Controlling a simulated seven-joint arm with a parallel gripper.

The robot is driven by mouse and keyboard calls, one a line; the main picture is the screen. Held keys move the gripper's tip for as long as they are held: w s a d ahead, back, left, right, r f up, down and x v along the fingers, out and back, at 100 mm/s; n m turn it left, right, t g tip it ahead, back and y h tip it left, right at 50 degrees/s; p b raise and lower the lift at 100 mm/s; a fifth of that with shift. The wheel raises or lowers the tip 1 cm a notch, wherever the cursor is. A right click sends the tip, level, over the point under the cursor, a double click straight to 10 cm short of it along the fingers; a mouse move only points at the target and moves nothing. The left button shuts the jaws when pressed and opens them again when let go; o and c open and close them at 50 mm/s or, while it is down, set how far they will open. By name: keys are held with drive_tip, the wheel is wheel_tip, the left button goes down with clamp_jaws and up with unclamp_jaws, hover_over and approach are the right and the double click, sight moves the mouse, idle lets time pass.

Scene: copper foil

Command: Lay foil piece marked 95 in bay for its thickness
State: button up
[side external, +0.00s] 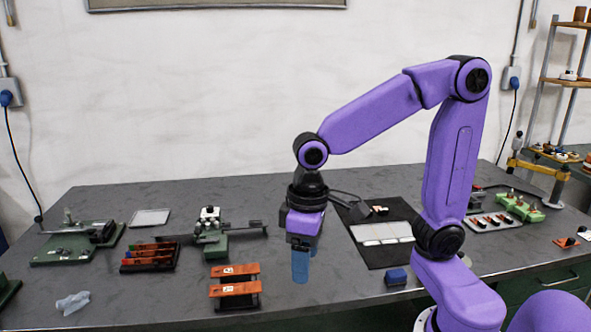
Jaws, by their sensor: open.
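Two orange copper-coloured strips lie one behind the other on dark supports at the front centre-left: a rear strip (247,269) and a front strip (247,288). Each has a small white label, too small to read, so I cannot tell which is marked 95. My gripper (300,266) points down just right of the strips, above the table, with blue fingers; it is open and nothing shows in it. A dark rack (148,267) with several orange and coloured slots stands to the left. I cannot tell whether its slots are the thickness bays.
A green-based gauge-like device (214,240) stands behind the strips, and another green fixture (75,245) at far left. A pale divided panel (380,232) lies on a black mat right of my gripper. A blue block (396,277) and crumpled cloth (73,303) lie near the front.

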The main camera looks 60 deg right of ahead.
drive_tip(key=w+d+r+m, duration=0.25)
drive_tip(key=w+m, duration=0.65)
drive_tip(key=w, duration=0.5)
drive_tip(key=w+d+f+m, duration=0.1)
drive_tip(key=w+d+m, duration=0.65)
drive_tip(key=d, duration=0.25)
drive_tip(key=w+d+f+m, duration=0.1)
drive_tip(key=w+d+m, duration=0.65)
drive_tip(key=d, duration=0.35)
drive_tip(key=d+f+m, duration=0.2)
drive_tip(key=d+m, duration=0.5)
drive_tip(key=d, duration=0.7)
wheel_tip(320, 180, down, 17)
drive_tip(key=shift+d+f, duration=0.15)
drive_tip(key=shift+f, duration=0.05)
drive_tip(key=c, duration=1.2)
drive_tip(key=shift+o, duration=0.2)
drive_tip(key=shift+r, duration=0.1)
